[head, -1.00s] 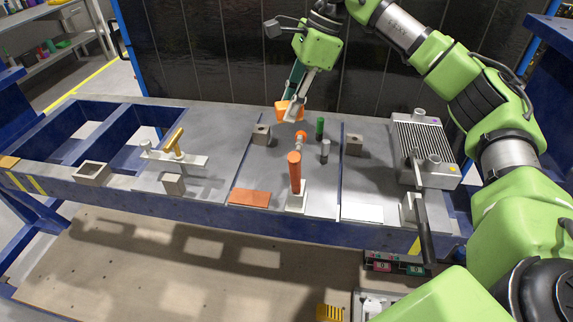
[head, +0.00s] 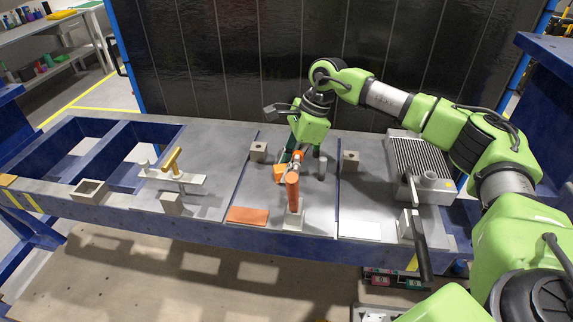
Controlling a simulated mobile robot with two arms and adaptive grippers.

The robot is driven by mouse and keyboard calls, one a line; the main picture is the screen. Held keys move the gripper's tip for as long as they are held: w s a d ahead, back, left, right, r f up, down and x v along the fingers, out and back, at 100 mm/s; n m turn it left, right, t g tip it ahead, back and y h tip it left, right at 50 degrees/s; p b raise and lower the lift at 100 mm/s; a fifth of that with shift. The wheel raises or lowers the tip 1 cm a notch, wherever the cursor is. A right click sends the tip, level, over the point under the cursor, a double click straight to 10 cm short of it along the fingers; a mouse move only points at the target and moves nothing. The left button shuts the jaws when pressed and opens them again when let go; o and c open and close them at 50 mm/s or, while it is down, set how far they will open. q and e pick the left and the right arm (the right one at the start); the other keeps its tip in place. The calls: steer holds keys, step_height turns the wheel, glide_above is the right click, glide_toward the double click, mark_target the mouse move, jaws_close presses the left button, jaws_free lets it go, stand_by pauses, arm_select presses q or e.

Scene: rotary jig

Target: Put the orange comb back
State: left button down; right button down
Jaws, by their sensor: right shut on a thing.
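My right gripper (head: 287,165) is low over the middle plate of the bench, its fingers pointing down. It is shut on the orange comb (head: 280,173), a small orange block. Only part of the comb shows, left of the upright orange-red handle (head: 293,191). That handle stands in front of the gripper and hides part of the fingers. I cannot tell whether the comb touches the plate. My left gripper is out of view.
A grey block (head: 259,152) and a grey cylinder (head: 322,167) stand close by, with another block (head: 350,161) to the right. An orange-red pad (head: 248,215) lies at the front. A yellow-handled clamp (head: 172,162) is left; a finned grey unit (head: 420,158) is right.

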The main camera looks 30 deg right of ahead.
steer(key=shift+f, duration=0.1)
steer(key=c, duration=1.7)
jaws_free()
steer(key=shift+r, duration=0.25)
steer(key=b+v, duration=0.3)
steer(key=v, duration=0.9)
steer(key=shift+f, duration=0.1)
